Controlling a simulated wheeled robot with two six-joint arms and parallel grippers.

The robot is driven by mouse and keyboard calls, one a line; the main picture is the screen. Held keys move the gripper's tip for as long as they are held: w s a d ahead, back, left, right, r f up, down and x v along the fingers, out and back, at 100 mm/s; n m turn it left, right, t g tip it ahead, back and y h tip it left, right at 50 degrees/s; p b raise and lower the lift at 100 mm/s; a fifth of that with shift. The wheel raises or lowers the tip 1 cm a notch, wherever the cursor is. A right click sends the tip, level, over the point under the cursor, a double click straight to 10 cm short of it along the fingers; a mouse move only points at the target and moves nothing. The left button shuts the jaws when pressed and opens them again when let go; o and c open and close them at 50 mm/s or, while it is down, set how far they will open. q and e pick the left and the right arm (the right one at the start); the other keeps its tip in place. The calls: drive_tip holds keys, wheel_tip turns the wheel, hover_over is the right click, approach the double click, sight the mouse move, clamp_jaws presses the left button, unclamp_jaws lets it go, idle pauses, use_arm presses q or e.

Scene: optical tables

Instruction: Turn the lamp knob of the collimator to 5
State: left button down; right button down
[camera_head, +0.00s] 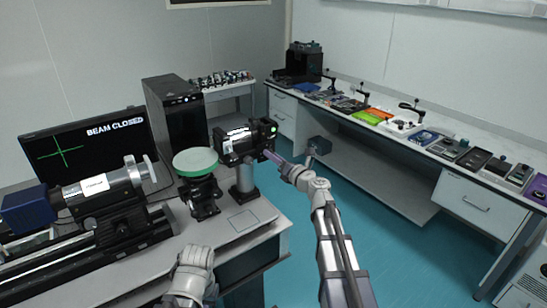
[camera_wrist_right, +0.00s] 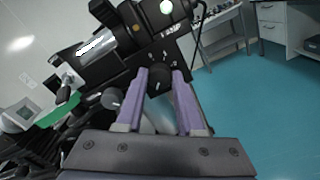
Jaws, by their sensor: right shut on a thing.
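The black collimator (camera_head: 240,146) stands on a post at the right end of the bench, with a green-lit spot on its end. In the right wrist view the collimator body (camera_wrist_right: 130,45) fills the upper middle. My right gripper (camera_head: 268,154) is at its lower right side. In the wrist view its two purple fingers (camera_wrist_right: 160,82) are shut on a dark round knob (camera_wrist_right: 159,90), with small white marks on the panel above it. The knob's pointer is too small to read. A second black knob (camera_wrist_right: 110,98) with a white line sits left of the fingers.
A monitor (camera_head: 85,148) reads BEAM CLOSED, behind a rail-mounted instrument (camera_head: 105,190). Part of my left arm is low in front. Open blue floor (camera_head: 385,245) lies to the right.

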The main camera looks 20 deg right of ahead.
drive_tip(key=c, duration=0.5)
unclamp_jaws()
drive_tip(key=v, duration=0.8)
